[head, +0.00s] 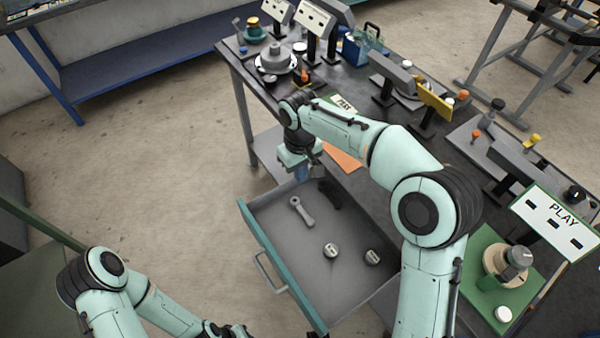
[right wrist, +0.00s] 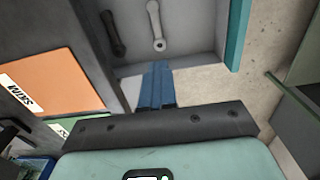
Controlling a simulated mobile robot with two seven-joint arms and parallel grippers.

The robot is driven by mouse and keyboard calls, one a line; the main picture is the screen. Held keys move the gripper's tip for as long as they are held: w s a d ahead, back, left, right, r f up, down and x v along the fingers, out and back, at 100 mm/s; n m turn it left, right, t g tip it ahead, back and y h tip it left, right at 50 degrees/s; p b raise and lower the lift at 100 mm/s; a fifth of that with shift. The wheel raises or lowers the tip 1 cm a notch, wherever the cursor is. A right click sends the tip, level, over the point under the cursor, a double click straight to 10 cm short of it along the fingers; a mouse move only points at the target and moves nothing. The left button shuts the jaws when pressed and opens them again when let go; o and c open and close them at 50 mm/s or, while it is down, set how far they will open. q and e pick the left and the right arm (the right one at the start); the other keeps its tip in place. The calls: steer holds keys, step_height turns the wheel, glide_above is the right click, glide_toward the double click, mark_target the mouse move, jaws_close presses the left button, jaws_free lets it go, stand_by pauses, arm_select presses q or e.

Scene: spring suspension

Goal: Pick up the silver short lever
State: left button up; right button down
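The silver short lever (head: 301,211) lies in the open drawer, towards its left side. It also shows at the top of the right wrist view (right wrist: 156,26), its ringed end nearest my fingers. A dark lever (head: 330,193) lies to its right in the head view and to its left in the wrist view (right wrist: 112,34). My right gripper (head: 301,174) is above the drawer's far end, apart from both levers. Its blue fingers (right wrist: 158,72) are together and empty. My left gripper (head: 232,331) is at the bottom edge of the head view, mostly cut off; its fingers cannot be made out.
Two round silver pieces (head: 331,250) (head: 372,257) lie nearer in the drawer. The drawer's teal front (head: 283,265) has a handle. The workbench (head: 350,77) above carries several fixtures. An orange sheet (right wrist: 58,87) shows beside my right gripper in the wrist view.

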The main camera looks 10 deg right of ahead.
steer(key=c, duration=1.8)
jaws_free()
steer(key=o, duration=1.4)
